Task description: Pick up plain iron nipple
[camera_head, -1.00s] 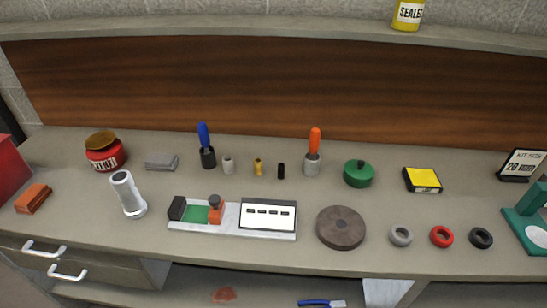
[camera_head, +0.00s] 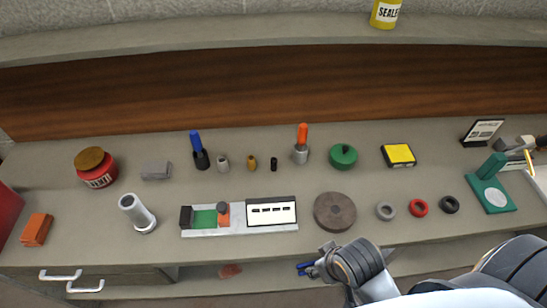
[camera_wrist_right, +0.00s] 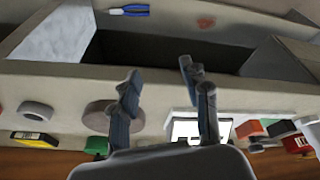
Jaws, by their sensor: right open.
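Three small nipples stand in a row on the counter in the head view: a grey one (camera_head: 223,164), a brass-coloured one (camera_head: 252,163) and a short black one (camera_head: 274,164). The black one best fits plain iron, though the pictures do not settle it. My right gripper (camera_head: 318,268) is at the counter's front edge, below and right of the nipples and well apart from them. In the right wrist view its fingers (camera_wrist_right: 160,82) are spread and empty. The nipples cannot be made out in that view. My left gripper is not in view.
A brown disc (camera_head: 335,213) and a white panel fixture (camera_head: 271,212) lie between my right gripper and the nipples. Grey, red and black rings (camera_head: 419,207) lie at right.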

